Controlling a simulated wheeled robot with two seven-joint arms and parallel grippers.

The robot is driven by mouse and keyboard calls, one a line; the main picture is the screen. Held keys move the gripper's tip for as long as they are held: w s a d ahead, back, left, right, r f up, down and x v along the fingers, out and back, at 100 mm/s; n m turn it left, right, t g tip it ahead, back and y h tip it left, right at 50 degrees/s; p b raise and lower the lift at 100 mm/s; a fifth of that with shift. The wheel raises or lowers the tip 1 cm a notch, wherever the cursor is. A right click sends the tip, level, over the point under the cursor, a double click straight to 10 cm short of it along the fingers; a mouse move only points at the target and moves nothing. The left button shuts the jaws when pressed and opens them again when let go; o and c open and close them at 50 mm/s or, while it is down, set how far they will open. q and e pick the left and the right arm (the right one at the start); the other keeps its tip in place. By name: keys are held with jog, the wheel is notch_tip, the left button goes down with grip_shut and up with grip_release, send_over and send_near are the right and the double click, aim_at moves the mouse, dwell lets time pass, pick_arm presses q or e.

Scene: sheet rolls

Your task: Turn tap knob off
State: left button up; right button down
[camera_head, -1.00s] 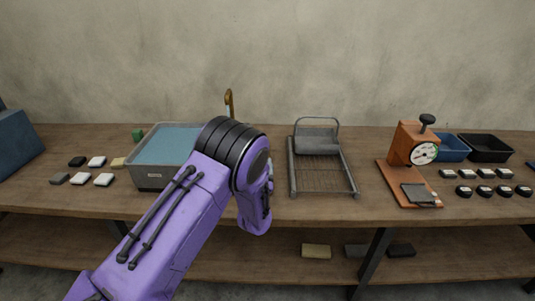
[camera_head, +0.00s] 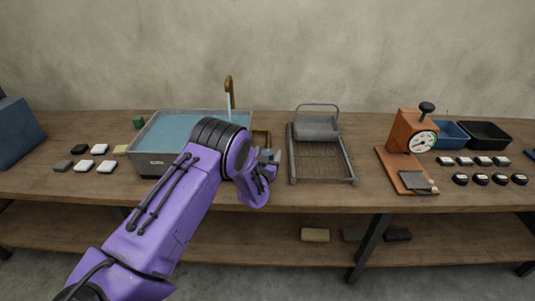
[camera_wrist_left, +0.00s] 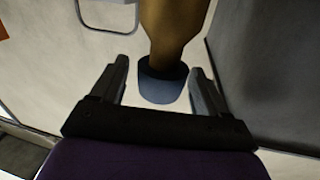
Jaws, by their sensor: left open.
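A brass tap (camera_head: 229,84) stands at the back right of a grey sink (camera_head: 150,164) filled with bluish water. A pale stream (camera_head: 229,103) falls from the tap. My left gripper (camera_head: 273,157) is right of the sink's front part, apart from the tap's spout. In the left wrist view its fingers (camera_wrist_left: 158,68) are spread. A tapered brass piece (camera_wrist_left: 172,35) ending in a blue-grey round part (camera_wrist_left: 162,82) shows between and beyond the fingers; I cannot tell whether they touch it. No separate knob is clear in the head view. My right gripper is not in view.
Small blocks lie left of the sink. A brown frame (camera_head: 262,138) is behind the gripper.

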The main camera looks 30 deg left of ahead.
pick_arm(q)
jog(key=c, duration=1)
jog(key=shift+o, duration=0.2)
jog(key=n+y+b, duration=0.1)
jog(key=n+g+y+b, duration=0.1)
jog(key=y, duration=0.1)
jog(key=shift+w+d+f+g+b, duration=0.1)
jog(key=shift+f+g+b, duration=0.1)
jog(key=shift+g+b, duration=0.15)
jog(key=shift+r+n+g+y+b, duration=0.1)
jog(key=shift+n+g+y+b, duration=0.6)
jog(key=shift+n+y, duration=0.3)
jog(key=shift+r+g+y, duration=0.1)
jog(key=shift+g+y, duration=0.25)
jog(key=shift+y, duration=0.25)
jog(key=shift+n, duration=0.3)
jog(key=o, duration=1)
jog(key=shift+c, duration=0.2)
